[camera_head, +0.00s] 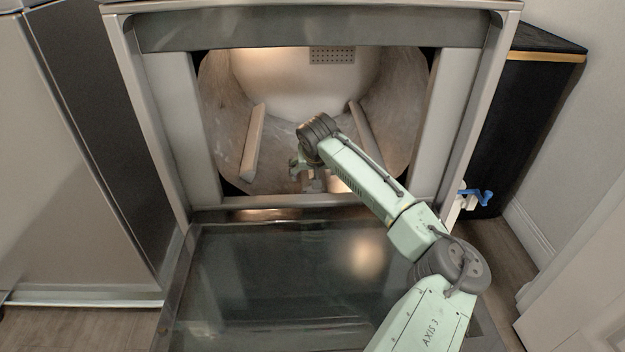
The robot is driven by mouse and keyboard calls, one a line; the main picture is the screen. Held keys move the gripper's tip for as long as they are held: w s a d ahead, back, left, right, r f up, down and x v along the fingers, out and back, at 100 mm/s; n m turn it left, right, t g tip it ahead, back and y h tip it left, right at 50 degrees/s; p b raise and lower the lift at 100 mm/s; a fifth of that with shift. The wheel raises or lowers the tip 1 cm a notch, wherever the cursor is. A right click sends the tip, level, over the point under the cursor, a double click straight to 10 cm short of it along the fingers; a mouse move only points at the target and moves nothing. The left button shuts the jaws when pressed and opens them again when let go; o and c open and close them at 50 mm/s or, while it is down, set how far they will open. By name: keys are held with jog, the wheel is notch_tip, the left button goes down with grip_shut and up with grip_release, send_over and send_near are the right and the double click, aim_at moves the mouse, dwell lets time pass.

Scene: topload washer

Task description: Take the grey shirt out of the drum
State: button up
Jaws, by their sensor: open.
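The drum (232,105) of the machine is open towards me, with a pale back wall and raised ribs on its sides. My gripper (305,176) is inside the drum opening, low and near the middle, pointing down towards the drum floor. It is open, and its fingers are small and partly hidden by my wrist. I cannot make out the grey shirt; the lower drum is partly covered by my arm and the front lip. No cloth shows in my gripper.
The glass door (270,285) is folded down in front of the opening, under my arm. The opening's metal frame (465,110) bounds the drum. A steel appliance (75,170) stands left, and a dark cabinet (525,110) stands right. A blue-handled valve (475,195) sits beside the frame.

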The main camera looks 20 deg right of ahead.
aim_at(312, 172)
jog(key=b+x, duration=0.1)
jog(key=x, duration=0.3)
jog(key=shift+w, duration=0.2)
jog(key=shift+a+r, duration=0.1)
jog(key=shift+c, duration=0.5)
jog(key=c, duration=1.3)
jog(key=shift+o, duration=0.2)
